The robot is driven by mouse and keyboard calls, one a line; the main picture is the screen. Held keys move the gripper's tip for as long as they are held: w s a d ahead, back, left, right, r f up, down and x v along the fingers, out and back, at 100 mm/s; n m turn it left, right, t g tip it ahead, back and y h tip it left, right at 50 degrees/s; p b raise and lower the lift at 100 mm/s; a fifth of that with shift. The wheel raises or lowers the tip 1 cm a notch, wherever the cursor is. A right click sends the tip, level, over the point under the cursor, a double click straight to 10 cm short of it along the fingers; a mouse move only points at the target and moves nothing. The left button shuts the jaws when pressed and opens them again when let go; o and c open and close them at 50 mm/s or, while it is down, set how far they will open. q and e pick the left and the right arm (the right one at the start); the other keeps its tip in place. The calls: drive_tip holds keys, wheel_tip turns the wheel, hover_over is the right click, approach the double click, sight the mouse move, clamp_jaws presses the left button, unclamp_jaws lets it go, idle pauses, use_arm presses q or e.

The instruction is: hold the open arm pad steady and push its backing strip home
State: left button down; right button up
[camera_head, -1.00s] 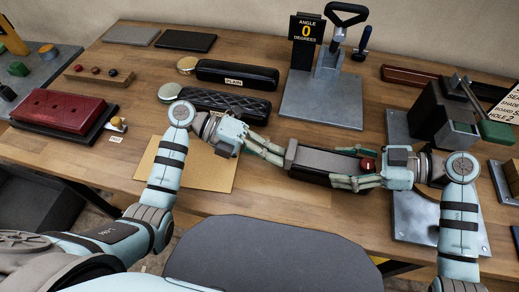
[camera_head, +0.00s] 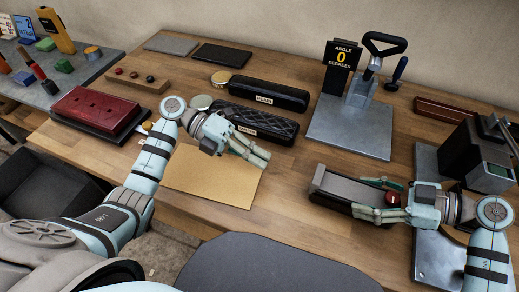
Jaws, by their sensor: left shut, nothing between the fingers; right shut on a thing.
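The open arm pad (camera_head: 325,202) is a long dark body lying on the bench in front of the angle stand. A grey strip (camera_head: 345,187), apparently its backing strip, lies along its top; I cannot tell whether it is fully seated. My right gripper (camera_head: 361,195) comes from the right and is shut on the arm pad, one finger along each long side. A small red round part (camera_head: 393,199) shows between its fingers, near the palm. My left gripper (camera_head: 262,158) is shut and empty, left of the pad and clear of it, above the tan sheet's upper right edge.
A tan sheet (camera_head: 205,180) lies left of the pad. The plain pad (camera_head: 268,94) and a quilted pad (camera_head: 255,121) lie behind my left gripper. The angle stand's metal plate (camera_head: 350,125) is behind the arm pad. A dark machine (camera_head: 470,155) stands close at right.

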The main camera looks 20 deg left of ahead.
use_arm(q)
drive_tip(key=v, duration=0.3)
drive_tip(key=shift+a, duration=0.1)
use_arm(e)
drive_tip(key=o, duration=1.7)
drive_tip(key=shift+d, duration=0.15)
